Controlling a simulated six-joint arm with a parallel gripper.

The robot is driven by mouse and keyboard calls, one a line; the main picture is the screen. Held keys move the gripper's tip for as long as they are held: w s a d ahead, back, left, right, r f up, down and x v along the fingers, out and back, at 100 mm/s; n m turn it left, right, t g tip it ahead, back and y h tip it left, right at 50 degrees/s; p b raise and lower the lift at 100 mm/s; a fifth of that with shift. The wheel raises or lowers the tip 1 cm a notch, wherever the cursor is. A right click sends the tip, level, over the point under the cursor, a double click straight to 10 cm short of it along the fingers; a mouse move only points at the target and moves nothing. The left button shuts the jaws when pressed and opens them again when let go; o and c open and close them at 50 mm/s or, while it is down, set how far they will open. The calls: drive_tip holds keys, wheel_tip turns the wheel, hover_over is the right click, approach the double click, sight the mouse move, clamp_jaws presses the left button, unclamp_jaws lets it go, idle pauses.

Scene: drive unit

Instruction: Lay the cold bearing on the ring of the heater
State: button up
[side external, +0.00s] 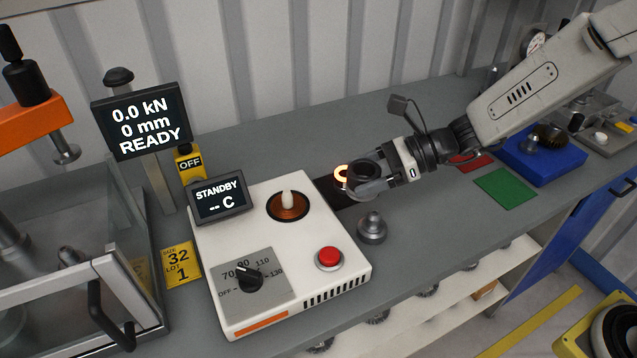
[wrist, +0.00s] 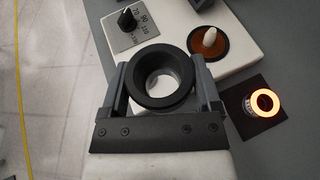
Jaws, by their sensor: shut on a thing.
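My gripper (side external: 371,181) is shut on a thick black ring, which I take to be the bearing (wrist: 163,78). One finger shows on each side of it in the wrist view. In the side view the bearing (side external: 361,170) is held above the bench, right of the heater. The heater (side external: 213,260) is a white box. Its copper-coloured ring (side external: 288,213), with a white cone (side external: 287,198) in the middle, is empty; the ring also shows in the wrist view (wrist: 207,48). The bearing is apart from it. The heater's display (side external: 219,195) reads STANDBY and "-- C".
A glowing orange ring (wrist: 264,102) stands on a dark plate (wrist: 248,118) right of the heater. A grey metal piece (side external: 372,228) stands on the bench near my gripper. A red button (side external: 329,257) and a dial (side external: 250,278) are on the heater. Press display (side external: 145,122) stands behind left.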

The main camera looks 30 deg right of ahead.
drive_tip(key=shift+w+a+r, duration=0.1)
drive_tip(key=shift+a+r, duration=0.1)
drive_tip(key=shift+a, duration=0.35)
drive_tip(key=shift+w+a+r, duration=0.15)
drive_tip(key=shift+a+r, duration=0.1)
drive_tip(key=shift+a, duration=0.35)
drive_tip(key=shift+w+a+r, duration=0.1)
drive_tip(key=shift+a+r, duration=0.1)
drive_tip(key=shift+a, duration=0.35)
hover_over(288, 191)
drive_tip(key=s+d, duration=0.2)
drive_tip(key=s, duration=0.2)
wheel_tip(288, 191, down, 4)
drive_tip(key=shift+w+a+f, duration=0.3)
drive_tip(key=shift+w+f, duration=0.3)
drive_tip(key=shift+f, duration=0.3)
drive_tip(key=shift+w+a+f, duration=0.35)
drive_tip(key=shift+w+f, duration=0.3)
drive_tip(key=shift+f, duration=0.2)
drive_tip(key=shift+w+a+f, duration=0.3)
drive_tip(key=shift+w+f, duration=0.3)
drive_tip(key=shift+f, duration=0.3)
drive_tip(key=shift+w+f, duration=0.1)
drive_tip(key=shift+f, duration=0.05)
drive_tip(key=shift+w+f, duration=0.1)
drive_tip(key=shift+f, duration=1.6)
drive_tip(key=shift+f, duration=0.15)
